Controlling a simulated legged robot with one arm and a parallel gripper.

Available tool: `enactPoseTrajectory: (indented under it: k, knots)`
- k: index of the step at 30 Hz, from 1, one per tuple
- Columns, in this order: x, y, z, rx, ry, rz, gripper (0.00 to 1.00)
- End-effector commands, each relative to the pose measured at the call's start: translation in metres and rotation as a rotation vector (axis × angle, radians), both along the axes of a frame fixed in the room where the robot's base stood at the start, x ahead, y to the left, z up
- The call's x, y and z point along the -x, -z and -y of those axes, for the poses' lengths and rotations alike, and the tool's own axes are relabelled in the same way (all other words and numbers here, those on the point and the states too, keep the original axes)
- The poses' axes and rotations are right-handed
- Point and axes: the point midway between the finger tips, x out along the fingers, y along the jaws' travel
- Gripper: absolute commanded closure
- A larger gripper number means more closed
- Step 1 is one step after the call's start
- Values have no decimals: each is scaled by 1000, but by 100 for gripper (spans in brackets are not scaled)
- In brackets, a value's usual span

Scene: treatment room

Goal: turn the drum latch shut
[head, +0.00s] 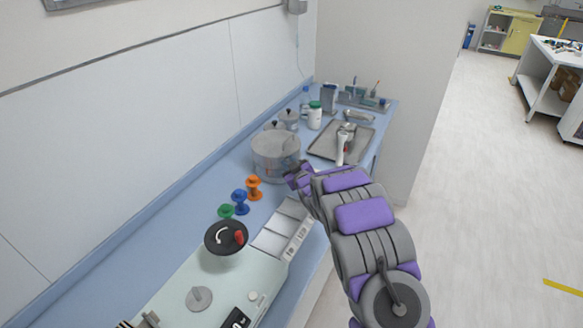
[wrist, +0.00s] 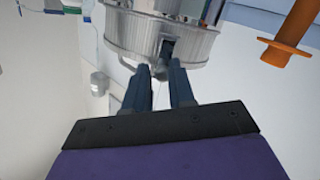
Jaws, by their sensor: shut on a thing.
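The metal drum (head: 275,150) stands on the blue counter, left of my gripper (head: 298,178). In the wrist view the drum (wrist: 125,28) fills the top middle, with a band around its lower edge. A small grey latch piece (wrist: 160,71) hangs below a dark slot in that band. My gripper (wrist: 162,68) has its two dark fingertips on either side of this latch piece, shut on it. The fingers and arm hide the latch in the head view, and its exact angle is hard to tell.
An orange spool (head: 254,188) stands left of the drum, with blue (head: 240,202) and green (head: 226,211) ones nearby. A metal tray (head: 322,145) with tools lies right of the drum. A pale machine (head: 180,282) with a black knob occupies the near counter.

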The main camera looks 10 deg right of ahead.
Motion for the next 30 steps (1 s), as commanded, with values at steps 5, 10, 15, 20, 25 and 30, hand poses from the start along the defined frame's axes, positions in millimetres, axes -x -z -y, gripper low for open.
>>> enactPoseTrajectory:
  k: [5,10,15,20,25,30]
  knots:
    - [0,0,-3,54,-3,14,100]
    - [0,0,-4,77,-4,19,100]
    - [1,0,-6,82,-4,19,100]
    - [1,0,-6,82,-5,19,100]
    - [1,0,-7,81,-6,18,65]
    - [2,-1,-5,80,-3,19,56]
